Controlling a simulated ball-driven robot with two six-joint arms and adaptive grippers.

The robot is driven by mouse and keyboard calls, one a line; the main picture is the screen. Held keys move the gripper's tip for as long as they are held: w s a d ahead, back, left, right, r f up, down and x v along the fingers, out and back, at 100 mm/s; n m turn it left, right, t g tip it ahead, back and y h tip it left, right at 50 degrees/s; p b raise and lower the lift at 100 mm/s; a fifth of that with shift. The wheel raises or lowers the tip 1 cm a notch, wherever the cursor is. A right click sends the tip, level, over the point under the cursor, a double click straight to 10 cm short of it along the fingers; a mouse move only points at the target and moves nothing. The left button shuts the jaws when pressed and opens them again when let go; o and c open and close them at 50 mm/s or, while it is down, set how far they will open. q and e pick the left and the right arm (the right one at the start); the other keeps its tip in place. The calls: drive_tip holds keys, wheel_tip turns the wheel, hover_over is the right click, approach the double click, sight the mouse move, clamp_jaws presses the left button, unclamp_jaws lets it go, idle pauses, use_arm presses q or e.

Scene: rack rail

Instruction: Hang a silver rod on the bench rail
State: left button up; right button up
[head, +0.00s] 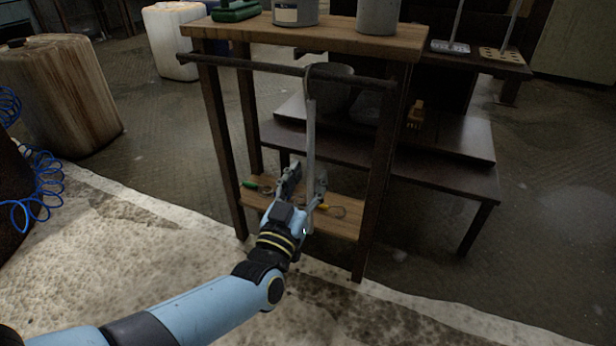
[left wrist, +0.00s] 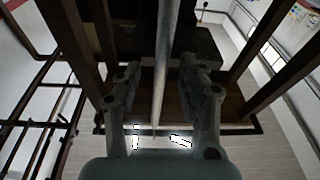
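The silver rod (head: 310,140) hangs upright, with its hooked top over the dark bench rail (head: 240,66). My left gripper (head: 306,182) is open near the rod's lower part, one finger to each side. In the left wrist view, the rod (left wrist: 161,65) runs between the spread fingers of my left gripper (left wrist: 160,85), with a gap on both sides. Part of the rod's lower end is hidden by my gripper in the head view. My right gripper is not in view.
The wooden bench top (head: 330,39) carries a green tool (head: 236,11) and grey cans (head: 378,15). The lower shelf (head: 340,220) holds tools with green and yellow handles. A dark table (head: 450,150) stands behind. A white drum (head: 172,40) stands at the back left.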

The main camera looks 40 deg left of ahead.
use_arm(q)
drive_tip(key=v, duration=1.1)
drive_tip(key=shift+s, duration=0.25)
idle(0.3)
